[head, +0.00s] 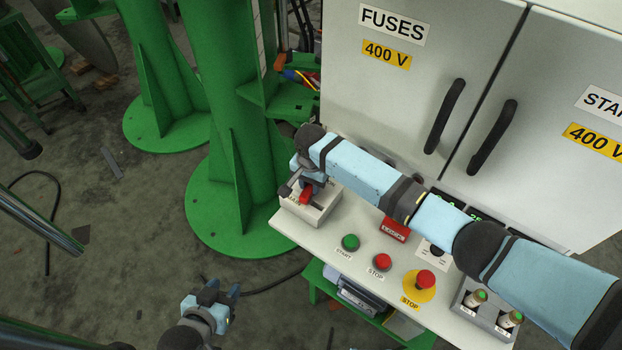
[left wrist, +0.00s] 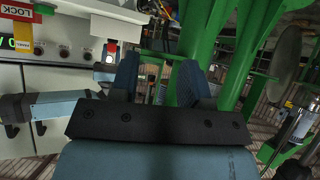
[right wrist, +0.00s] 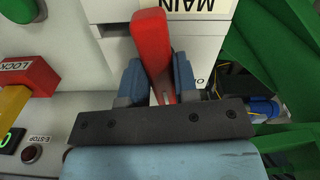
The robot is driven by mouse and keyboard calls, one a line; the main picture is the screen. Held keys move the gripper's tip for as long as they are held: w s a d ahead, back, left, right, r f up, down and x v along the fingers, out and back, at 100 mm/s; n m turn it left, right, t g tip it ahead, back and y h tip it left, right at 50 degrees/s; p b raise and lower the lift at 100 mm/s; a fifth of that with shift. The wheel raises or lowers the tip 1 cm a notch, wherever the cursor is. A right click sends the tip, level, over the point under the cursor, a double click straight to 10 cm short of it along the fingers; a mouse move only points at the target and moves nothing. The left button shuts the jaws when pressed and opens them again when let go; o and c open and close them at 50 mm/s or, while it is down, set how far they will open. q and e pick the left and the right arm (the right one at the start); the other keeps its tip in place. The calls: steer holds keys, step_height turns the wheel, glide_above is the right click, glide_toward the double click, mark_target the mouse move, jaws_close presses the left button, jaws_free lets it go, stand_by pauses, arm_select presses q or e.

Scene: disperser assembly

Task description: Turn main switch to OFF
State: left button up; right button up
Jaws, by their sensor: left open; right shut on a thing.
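The main switch is a pale box (head: 318,212) at the left end of the control panel, with a red handle (head: 306,195). My right gripper (head: 303,181) reaches it from above. In the right wrist view the red handle (right wrist: 150,42) stands between the two blue fingers of my right gripper (right wrist: 157,82), which are shut on it. The label "MAIN" shows beside the handle; the position marks are mostly hidden. My left gripper (head: 221,296) is open and empty, low and left of the panel; its spread fingers also show in the left wrist view (left wrist: 158,82).
The panel shelf (head: 345,266) carries a green start button (head: 350,242), a red stop button (head: 382,261), an emergency stop (head: 425,279) and a red lock piece (head: 395,230). Cabinet doors (head: 400,110) rise behind. A green column (head: 222,120) stands close left. Floor at lower left is mostly free.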

steer(key=n+p, duration=0.2)
steer(key=shift+s+r+n+p, duration=0.1)
steer(key=shift+r+n+p, duration=0.15)
steer(key=shift+n+p, duration=0.05)
steer(key=shift+f+n+p, duration=0.1)
steer(key=shift+n+p, duration=0.55)
steer(key=shift+n, duration=0.25)
steer(key=n+p, duration=0.2)
steer(key=n, duration=0.2)
steer(key=shift+d+f+n, duration=0.1)
steer(key=shift+d+n, duration=0.05)
steer(key=shift+n, duration=0.15)
steer(key=n+p, duration=0.1)
steer(key=n, duration=0.2)
steer(key=shift+n+p, duration=0.3)
steer(key=shift+d+f+n+p, duration=0.1)
steer(key=shift+n+p, duration=0.2)
steer(key=shift+n, duration=1.6)
steer(key=o, duration=0.9)
